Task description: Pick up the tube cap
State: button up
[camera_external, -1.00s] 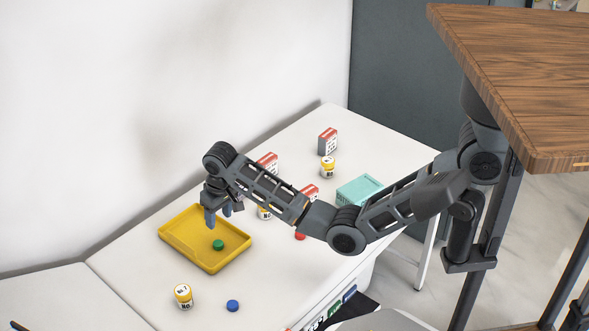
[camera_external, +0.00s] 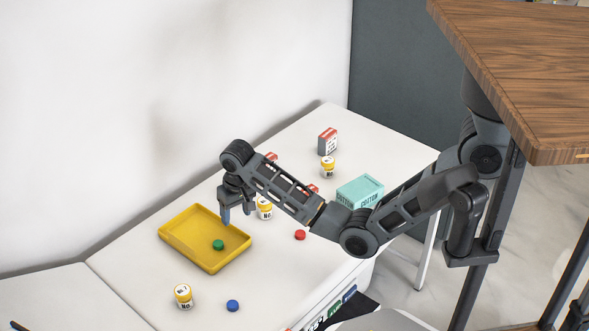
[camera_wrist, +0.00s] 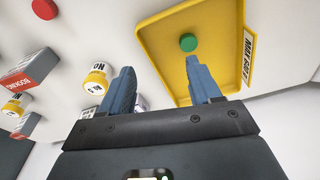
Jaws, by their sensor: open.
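Three round caps are in the external view. A green cap (camera_external: 218,244) lies in the yellow tray (camera_external: 175,246); a red cap (camera_external: 300,235) and a blue cap (camera_external: 232,306) lie on the white table. I cannot tell which is the tube cap. My gripper (camera_external: 236,213) is open and empty, pointing down near the tray's back right corner, above and apart from all the caps. In the wrist view, the green cap (camera_wrist: 188,42) shows beyond my blue fingertips (camera_wrist: 160,68), and the red cap (camera_wrist: 45,9) is at the upper left. The blue cap is not seen there.
Yellow-and-white labelled bottles stand at the front left (camera_external: 183,297), beside my gripper (camera_external: 265,209) and farther back (camera_external: 328,168). A red-and-white box (camera_external: 327,140) and a teal box (camera_external: 359,193) stand farther back. Other boxes are partly behind my arm.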

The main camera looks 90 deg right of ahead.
aim_at(300, 234)
jog(key=s+f+m+p, duration=0.1)
jog(key=s+m, duration=0.1)
jog(key=s, duration=0.4)
jog(key=s+d+f+m+p, duration=0.1)
jog(key=s+m+p, duration=0.1)
jog(key=s, duration=0.4)
jog(key=s+d+f+m+g+p, duration=0.1)
jog(key=s+m, duration=0.3)
jog(key=s, duration=0.2)
jog(key=shift+p, duration=0.35)
jog(key=shift+f, duration=0.3)
jog(key=f, duration=0.7)
jog(key=shift+d+f, duration=0.1)
jog(key=shift+d, duration=0.3)
jog(key=shift+c, duration=0.4)
jog(key=shift+w, duration=0.1)
jog(key=c, duration=1.1)
